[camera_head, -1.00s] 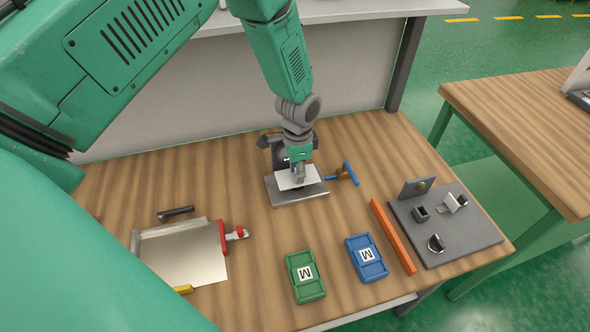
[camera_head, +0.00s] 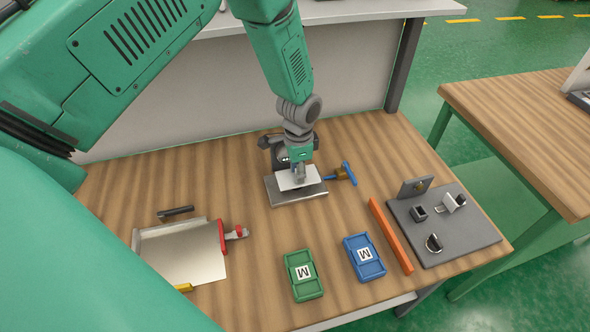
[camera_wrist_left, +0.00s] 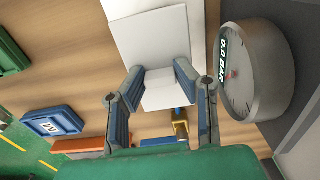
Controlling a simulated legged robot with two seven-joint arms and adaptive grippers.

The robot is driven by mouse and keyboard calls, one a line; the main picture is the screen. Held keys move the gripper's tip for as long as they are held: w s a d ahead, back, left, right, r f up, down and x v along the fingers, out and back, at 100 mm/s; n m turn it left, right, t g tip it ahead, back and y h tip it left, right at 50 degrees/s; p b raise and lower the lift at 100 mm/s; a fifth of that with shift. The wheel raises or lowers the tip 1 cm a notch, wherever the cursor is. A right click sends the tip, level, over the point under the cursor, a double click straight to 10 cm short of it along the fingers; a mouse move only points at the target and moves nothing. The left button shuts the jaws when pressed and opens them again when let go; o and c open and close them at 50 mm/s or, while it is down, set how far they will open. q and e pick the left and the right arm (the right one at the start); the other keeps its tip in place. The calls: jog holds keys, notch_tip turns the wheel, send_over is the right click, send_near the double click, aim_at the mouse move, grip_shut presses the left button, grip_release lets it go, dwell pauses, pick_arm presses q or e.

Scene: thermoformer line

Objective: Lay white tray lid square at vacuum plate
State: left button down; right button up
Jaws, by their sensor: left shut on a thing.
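The white tray lid (camera_head: 290,182) is a thin flat sheet over the grey metal vacuum plate (camera_head: 312,194) at the back middle of the wooden table. My left gripper (camera_head: 298,172) points down there and is shut on the lid. In the left wrist view, my left gripper's fingers (camera_wrist_left: 158,82) stand either side of a pale raised part of the lid (camera_wrist_left: 150,40). The lid looks roughly in line with the plate, but I cannot tell whether it touches it. My right gripper is not in view.
A pressure gauge (camera_wrist_left: 258,72) reading 0.0 BAR stands close beside the lid. A blue-handled valve (camera_head: 346,174) is right of the plate. Green (camera_head: 303,275) and blue (camera_head: 364,257) cases, an orange bar (camera_head: 390,236), a grey fixture board (camera_head: 460,240) and a metal tray (camera_head: 185,255) lie nearer.

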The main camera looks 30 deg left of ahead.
pick_arm(q)
jog(key=shift+d, duration=0.3)
jog(key=shift+a+f, duration=0.15)
jog(key=shift+a, duration=0.3)
jog(key=shift+a+f, duration=0.15)
jog(key=shift+f, duration=0.15)
jog(key=shift+d+f+b, duration=0.35)
jog(key=shift+d+b, duration=0.15)
jog(key=shift+b, duration=0.05)
jog(key=shift+a+f+b, duration=0.35)
jog(key=shift+f, duration=0.3)
jog(key=c, duration=1.2)
grip_release()
jog(key=shift+o, duration=0.2)
jog(key=shift+d, duration=0.2)
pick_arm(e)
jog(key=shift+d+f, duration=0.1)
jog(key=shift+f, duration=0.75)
